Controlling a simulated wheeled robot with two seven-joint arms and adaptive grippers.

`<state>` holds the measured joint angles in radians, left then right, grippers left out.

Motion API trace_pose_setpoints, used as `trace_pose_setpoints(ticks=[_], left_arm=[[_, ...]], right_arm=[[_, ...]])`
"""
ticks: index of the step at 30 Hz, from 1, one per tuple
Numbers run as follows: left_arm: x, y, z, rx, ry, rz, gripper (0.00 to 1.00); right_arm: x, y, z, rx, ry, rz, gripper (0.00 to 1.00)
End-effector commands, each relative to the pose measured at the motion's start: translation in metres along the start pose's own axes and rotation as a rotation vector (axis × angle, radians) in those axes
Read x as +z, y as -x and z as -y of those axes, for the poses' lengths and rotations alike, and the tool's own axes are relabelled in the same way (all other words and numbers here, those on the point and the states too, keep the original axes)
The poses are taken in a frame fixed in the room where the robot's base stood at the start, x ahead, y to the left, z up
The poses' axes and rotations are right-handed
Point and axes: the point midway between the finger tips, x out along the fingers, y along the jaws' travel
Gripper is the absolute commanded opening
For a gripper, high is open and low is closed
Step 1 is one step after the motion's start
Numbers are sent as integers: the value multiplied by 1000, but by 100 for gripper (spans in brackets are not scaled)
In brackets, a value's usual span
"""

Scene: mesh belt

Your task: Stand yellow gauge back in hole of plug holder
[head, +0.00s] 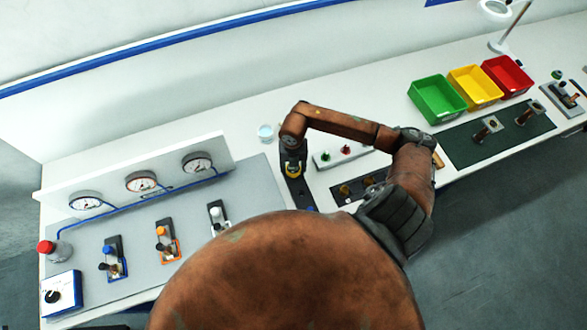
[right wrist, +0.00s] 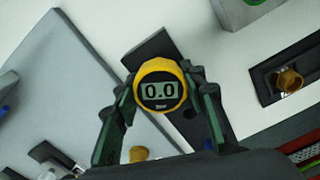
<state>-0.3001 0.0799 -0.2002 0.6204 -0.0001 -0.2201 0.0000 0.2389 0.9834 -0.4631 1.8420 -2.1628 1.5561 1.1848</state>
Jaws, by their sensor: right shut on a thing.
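The yellow gauge (right wrist: 161,86) has a round yellow rim and a dark face reading 0.0. My right gripper (right wrist: 160,100) is shut on it, with one finger on each side. In the head view the gauge (head: 293,170) shows small and yellow at the tip of my right gripper (head: 293,162). A dark, narrow plug holder (right wrist: 149,48) lies under and behind the gauge in the right wrist view. It also shows in the head view (head: 300,192). The gauge's lower end is hidden, so I cannot tell whether it is in the hole. My left gripper is not in view.
A grey board (head: 190,262) with three dials and several small fixtures lies to the left. A white button box (head: 343,156) and a dark tray with brass parts (head: 346,190) stand close on the right. A clear cup (head: 265,132) stands behind. Coloured bins (head: 437,98) are farther right.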

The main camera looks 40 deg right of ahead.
Motion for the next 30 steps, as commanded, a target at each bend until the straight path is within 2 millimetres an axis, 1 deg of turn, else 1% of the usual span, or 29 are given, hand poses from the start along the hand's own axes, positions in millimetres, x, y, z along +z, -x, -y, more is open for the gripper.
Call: trace_pose_setpoints(ticks=[15, 16, 24, 30], left_arm=[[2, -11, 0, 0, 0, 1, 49], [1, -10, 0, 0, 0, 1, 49], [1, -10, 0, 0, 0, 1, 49], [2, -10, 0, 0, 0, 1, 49]], right_arm=[[0, -13, 0, 1, 0, 1, 6], [0, -12, 0, 1, 0, 1, 40], [0, -12, 0, 0, 0, 0, 59], [0, -12, 0, 0, 0, 0, 59]])
